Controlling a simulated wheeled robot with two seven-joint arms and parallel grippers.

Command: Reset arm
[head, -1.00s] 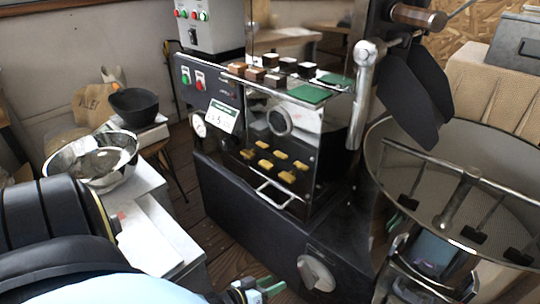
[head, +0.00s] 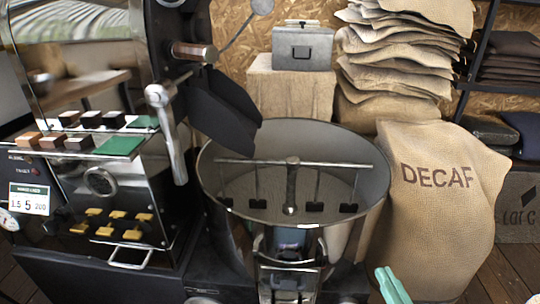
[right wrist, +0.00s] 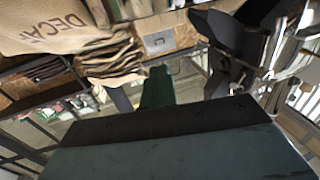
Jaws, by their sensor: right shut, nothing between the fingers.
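My right gripper (head: 392,286) shows at the bottom edge of the head view, right of centre, as green fingers pointing up. It is shut and empty, in front of the round cooling tray and the DECAF sack. In the right wrist view its green fingers (right wrist: 158,88) are together in the middle, with nothing held. Most of the right arm is out of the head view. My left gripper is not in view.
The roaster (head: 130,185) stands at left, with the round cooling tray (head: 212,160) beside it. A DECAF sack (head: 440,220) stands at right. A grey metal case (head: 302,48) sits on a sack-covered block behind. Wooden floor (head: 510,275) shows at lower right.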

